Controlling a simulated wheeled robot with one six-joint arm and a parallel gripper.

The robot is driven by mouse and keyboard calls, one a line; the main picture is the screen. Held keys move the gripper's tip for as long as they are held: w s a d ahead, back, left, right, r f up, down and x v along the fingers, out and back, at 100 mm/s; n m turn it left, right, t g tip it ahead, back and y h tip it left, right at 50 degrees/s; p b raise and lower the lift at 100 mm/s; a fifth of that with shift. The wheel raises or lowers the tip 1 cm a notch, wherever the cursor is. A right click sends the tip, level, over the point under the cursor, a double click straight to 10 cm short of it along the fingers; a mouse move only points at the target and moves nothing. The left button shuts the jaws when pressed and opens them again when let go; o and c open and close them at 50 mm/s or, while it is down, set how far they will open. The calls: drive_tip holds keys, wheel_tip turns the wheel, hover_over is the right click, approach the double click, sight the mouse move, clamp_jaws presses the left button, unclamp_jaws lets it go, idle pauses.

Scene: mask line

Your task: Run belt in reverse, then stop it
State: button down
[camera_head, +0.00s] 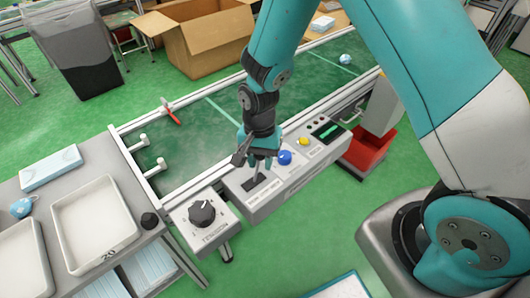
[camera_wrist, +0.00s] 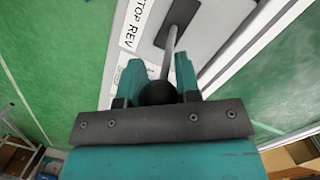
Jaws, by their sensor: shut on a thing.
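The control panel (camera_head: 290,178) stands along the near side of the green conveyor belt (camera_head: 190,140). Its lever (camera_head: 257,179) rises from a dark plate near the panel's left end; the shaft (camera_wrist: 171,45) and black ball knob (camera_wrist: 158,93) show in the wrist view. My gripper (camera_head: 257,163) is shut on the lever's knob, with a teal finger on each side of it in the wrist view (camera_wrist: 158,68). A label (camera_wrist: 133,25) reading "REV" lies beside the lever's plate. I cannot tell which position the lever is in. Whether the belt is moving cannot be told.
A blue button (camera_head: 285,157), a yellow button (camera_head: 304,141) and a green display (camera_head: 327,130) sit right of the lever. A tension knob (camera_head: 202,213) is at left.

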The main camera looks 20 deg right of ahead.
drive_tip(key=shift+s+a+r+h+p, duration=0.15)
drive_tip(key=shift+a+r+h+p, duration=0.2)
drive_tip(key=shift+a+h, duration=0.2)
drive_tip(key=shift+s+a+p, duration=0.1)
drive_tip(key=shift+a+p, duration=0.2)
drive_tip(key=shift+a, duration=0.1)
drive_tip(key=shift+a+f, duration=0.1)
drive_tip(key=c, duration=0.8)
unclamp_jaws()
drive_tip(key=r, duration=0.5)
drive_tip(key=w+r+p, duration=0.1)
drive_tip(key=r, duration=0.5)
drive_tip(key=a+r, duration=0.1)
drive_tip(key=r, duration=0.5)
drive_tip(key=shift+w+r+p, duration=0.15)
drive_tip(key=shift+w+p, duration=0.25)
